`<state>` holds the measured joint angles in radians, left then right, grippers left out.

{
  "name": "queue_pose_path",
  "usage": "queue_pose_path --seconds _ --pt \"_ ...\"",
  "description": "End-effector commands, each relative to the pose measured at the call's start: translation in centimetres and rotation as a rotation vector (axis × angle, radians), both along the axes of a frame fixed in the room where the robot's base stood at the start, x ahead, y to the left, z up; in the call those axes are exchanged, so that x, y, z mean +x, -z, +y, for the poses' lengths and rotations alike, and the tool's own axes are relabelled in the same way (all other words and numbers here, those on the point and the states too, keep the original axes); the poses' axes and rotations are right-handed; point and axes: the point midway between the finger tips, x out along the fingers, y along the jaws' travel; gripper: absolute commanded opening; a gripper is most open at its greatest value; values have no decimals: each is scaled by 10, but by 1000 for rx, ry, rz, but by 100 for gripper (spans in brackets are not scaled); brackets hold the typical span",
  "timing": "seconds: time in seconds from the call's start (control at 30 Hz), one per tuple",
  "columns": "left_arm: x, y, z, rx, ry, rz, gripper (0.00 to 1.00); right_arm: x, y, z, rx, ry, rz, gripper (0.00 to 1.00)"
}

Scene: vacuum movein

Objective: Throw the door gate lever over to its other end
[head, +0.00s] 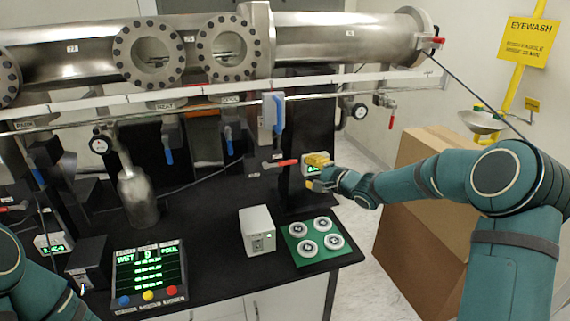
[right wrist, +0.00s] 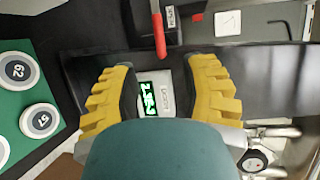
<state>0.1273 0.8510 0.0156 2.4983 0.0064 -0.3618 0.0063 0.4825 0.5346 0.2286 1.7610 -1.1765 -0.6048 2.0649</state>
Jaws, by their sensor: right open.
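A red-handled lever (head: 280,163) stands out sideways in the head view, left of my right gripper, at the dark post. Its red handle also shows in the right wrist view (right wrist: 158,30), beyond the fingertips and apart from them. A small label is beside it, too small to read, so I cannot confirm it is the door gate lever. My right gripper (head: 316,173) is open with yellow fingers; nothing is held between them in the right wrist view (right wrist: 160,85). Of my left side, only arm links show at the lower left; the left gripper is out of view.
A small box with a green readout (right wrist: 150,98) sits behind the right fingers. A green mat (head: 297,257) with several round discs and a white box (head: 257,230) stand on the black bench. Blue handles (head: 278,112) hang below the steel pipe (head: 335,38). A cardboard box (head: 415,220) stands right.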

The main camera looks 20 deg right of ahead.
Motion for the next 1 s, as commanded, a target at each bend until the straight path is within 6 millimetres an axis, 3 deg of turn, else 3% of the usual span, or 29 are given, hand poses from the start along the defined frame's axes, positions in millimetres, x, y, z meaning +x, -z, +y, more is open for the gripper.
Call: queue_pose_path --seconds 0.3,0.5,0.7,1.0 --pt "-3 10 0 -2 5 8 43 57 13 28 1 -3 0 44" --pt "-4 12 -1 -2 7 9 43 83 18 40 0 -1 1 44" --pt "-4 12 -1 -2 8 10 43 95 20 45 -1 0 0 44" --pt "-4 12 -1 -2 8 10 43 96 20 45 0 0 1 44"
